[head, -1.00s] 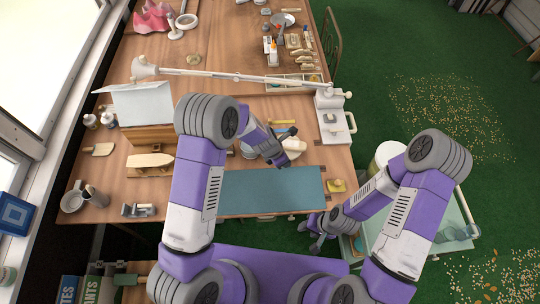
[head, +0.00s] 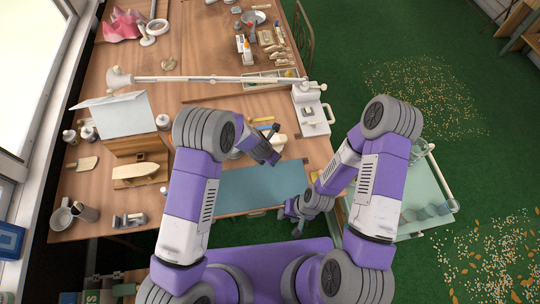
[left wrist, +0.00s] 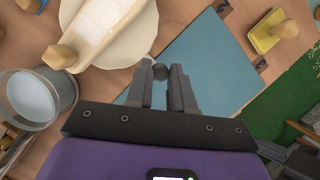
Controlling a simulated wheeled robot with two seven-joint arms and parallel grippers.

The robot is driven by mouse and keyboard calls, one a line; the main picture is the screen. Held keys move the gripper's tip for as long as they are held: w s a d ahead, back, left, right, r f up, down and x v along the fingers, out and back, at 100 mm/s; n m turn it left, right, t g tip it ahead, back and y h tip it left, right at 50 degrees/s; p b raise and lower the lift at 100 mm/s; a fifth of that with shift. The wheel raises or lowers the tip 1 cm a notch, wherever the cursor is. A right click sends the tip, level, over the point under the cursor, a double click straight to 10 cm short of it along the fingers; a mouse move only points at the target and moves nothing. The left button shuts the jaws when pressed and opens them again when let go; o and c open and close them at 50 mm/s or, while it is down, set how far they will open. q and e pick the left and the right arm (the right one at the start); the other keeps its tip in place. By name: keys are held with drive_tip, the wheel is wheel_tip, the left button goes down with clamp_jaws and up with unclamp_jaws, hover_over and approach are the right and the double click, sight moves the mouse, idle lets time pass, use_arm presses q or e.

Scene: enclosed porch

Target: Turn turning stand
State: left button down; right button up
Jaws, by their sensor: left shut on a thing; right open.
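The turning stand (left wrist: 145,52) is a round cream disc in the left wrist view, with a pale carved piece (left wrist: 100,28) and a wooden knob on it. In the head view the stand is mostly hidden behind my left arm; a pale bit (head: 279,142) shows beside the gripper. How the knob joins the stand is hidden. It also shows in the head view (head: 270,146). My right gripper (head: 293,222) is open and empty by the table's front edge.
A blue-green mat (head: 262,186) lies clear in front of the stand. A lamp arm (head: 210,79) crosses behind. A glass-topped cart (head: 432,195) stands right.

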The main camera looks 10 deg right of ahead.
use_arm(q)
drive_tip(key=c, duration=1)
unclamp_jaws()
drive_tip(key=p+v, duration=0.1)
drive_tip(key=v, duration=0.6)
drive_tip(key=shift+r, duration=0.35)
